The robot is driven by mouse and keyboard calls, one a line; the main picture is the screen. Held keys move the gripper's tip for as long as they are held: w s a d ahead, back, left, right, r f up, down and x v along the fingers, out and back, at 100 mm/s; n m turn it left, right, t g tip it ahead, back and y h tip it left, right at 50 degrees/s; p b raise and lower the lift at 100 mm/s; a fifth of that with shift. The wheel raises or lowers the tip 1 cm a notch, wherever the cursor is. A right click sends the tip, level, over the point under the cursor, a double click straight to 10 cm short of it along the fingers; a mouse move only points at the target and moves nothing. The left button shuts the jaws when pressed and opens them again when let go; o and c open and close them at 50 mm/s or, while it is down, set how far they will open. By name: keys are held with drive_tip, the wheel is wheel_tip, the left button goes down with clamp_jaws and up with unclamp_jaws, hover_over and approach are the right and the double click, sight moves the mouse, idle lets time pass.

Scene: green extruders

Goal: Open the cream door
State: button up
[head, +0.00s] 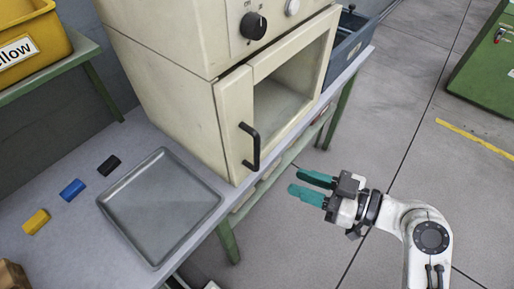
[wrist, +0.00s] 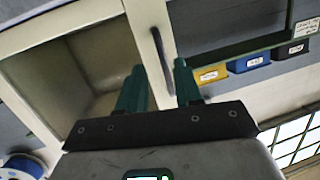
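The cream cabinet (head: 165,95) stands on the bench. Its cream door front (head: 232,120) carries a black vertical bar handle (head: 250,146) and borders a rectangular opening or window with the inside visible. I cannot tell whether the door is fully shut. My gripper (head: 303,184), with teal fingers, is open and empty. In the head view it is to the right of and below the handle, apart from it. In the wrist view the handle (wrist: 161,50) shows beyond the gap between the fingers (wrist: 158,88), and the cream door front (wrist: 145,22) lies beside it.
A grey metal tray (head: 160,205) lies left of the cabinet, beside black, blue and yellow blocks (head: 72,190). A blue crate (head: 347,45) stands behind the cabinet. A yellow bin (head: 30,45) is at upper left. The floor (head: 400,110) beyond the bench is clear.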

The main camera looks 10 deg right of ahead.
wheel_tip(320, 180, up, 4)
drive_tip(key=w+n+t+y, duration=0.1)
drive_tip(key=y, duration=0.1)
drive_tip(key=p, duration=0.3)
hover_over(257, 167)
drive_tip(key=shift+w+r, duration=0.15)
drive_tip(key=shift+w, duration=0.25)
drive_tip(key=shift+c, duration=0.4)
clamp_jaws()
